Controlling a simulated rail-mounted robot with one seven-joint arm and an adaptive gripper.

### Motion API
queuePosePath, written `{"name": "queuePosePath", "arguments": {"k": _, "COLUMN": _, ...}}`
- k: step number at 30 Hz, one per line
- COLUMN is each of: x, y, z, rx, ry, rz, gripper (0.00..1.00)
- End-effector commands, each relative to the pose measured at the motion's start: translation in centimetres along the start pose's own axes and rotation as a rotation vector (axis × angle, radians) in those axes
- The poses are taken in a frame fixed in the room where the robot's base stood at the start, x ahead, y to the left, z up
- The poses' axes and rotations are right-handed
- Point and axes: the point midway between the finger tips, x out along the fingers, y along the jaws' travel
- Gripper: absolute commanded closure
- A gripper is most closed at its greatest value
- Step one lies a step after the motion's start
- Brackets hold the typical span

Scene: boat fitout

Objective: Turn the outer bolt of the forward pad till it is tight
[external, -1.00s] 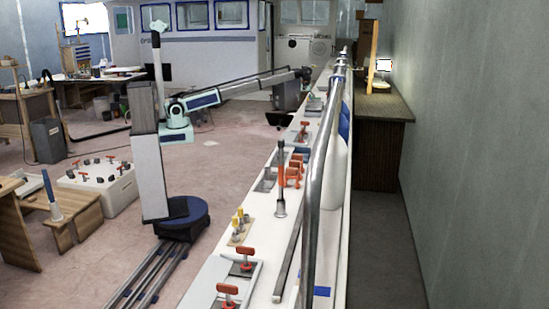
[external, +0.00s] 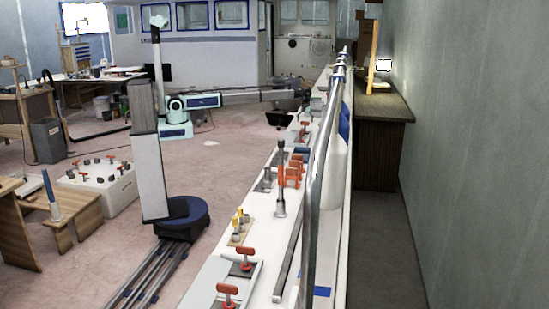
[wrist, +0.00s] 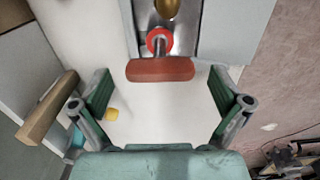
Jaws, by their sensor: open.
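In the wrist view a bolt with a red T-shaped handle (wrist: 160,69) and a red collar stands on a grey metal pad (wrist: 205,35) on the white deck. A brass-coloured knob (wrist: 167,8) shows behind it at the top edge. My gripper (wrist: 160,92) is open, with one green finger on each side of the handle's near side and wide gaps to both. Nothing is between the fingers, and no contact shows. In the external view my gripper (external: 299,94) is small at the far end of the long white deck, and its fingers cannot be made out.
A wooden bar (wrist: 47,107) lies left of my gripper, and a small yellow piece (wrist: 111,114) is near the left finger. In the external view a metal rail (external: 319,190) runs along the deck's right side. Several red-handled bolts (external: 292,172) stand nearer the camera.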

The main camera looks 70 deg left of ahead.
Motion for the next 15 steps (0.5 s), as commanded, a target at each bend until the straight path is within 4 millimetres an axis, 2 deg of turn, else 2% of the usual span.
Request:
{"name": "queuePosePath", "arguments": {"k": 6, "x": 0.98, "y": 0.02, "z": -0.01, "rx": 0.000, "ry": 0.001, "rz": 0.001, "gripper": 0.00}}
{"name": "queuePosePath", "arguments": {"k": 13, "x": 1.04, "y": 0.01, "z": -0.01, "rx": 0.000, "ry": 0.001, "rz": 0.001, "gripper": 0.00}}
{"name": "queuePosePath", "arguments": {"k": 14, "x": 1.03, "y": 0.01, "z": -0.01, "rx": 0.000, "ry": 0.001, "rz": 0.001, "gripper": 0.07}}
{"name": "queuePosePath", "arguments": {"k": 15, "x": 1.03, "y": 0.01, "z": -0.01, "rx": 0.000, "ry": 0.001, "rz": 0.001, "gripper": 0.21}}
